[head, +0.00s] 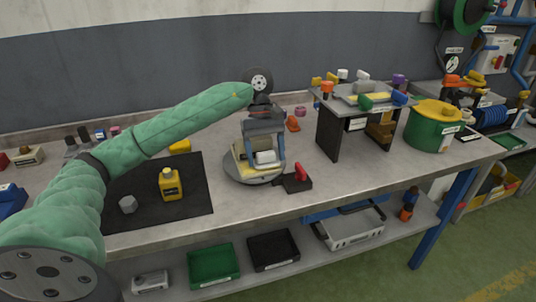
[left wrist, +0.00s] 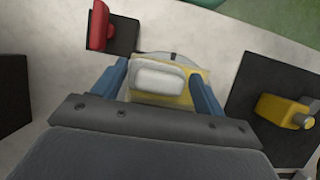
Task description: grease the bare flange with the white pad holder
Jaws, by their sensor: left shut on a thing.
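My left gripper (head: 264,152) points down over the round grey turntable (head: 240,176) and is shut on the white pad holder (head: 265,157). In the left wrist view the white pad holder (left wrist: 160,80) sits between the two blue fingers. A yellow, pale-edged piece (head: 241,160) lies on the turntable behind and below the pad; it also shows around the pad in the left wrist view (left wrist: 198,78). I cannot tell whether the pad touches it. The flange itself is hidden or too small to tell. My right gripper is not in view.
A black block with a red handle (head: 298,178) stands just right of the turntable. A yellow bottle (head: 170,184) and a grey nut-like piece (head: 128,204) stand on a black mat (head: 195,205) to the left. A raised dark stand (head: 335,135) is at the right.

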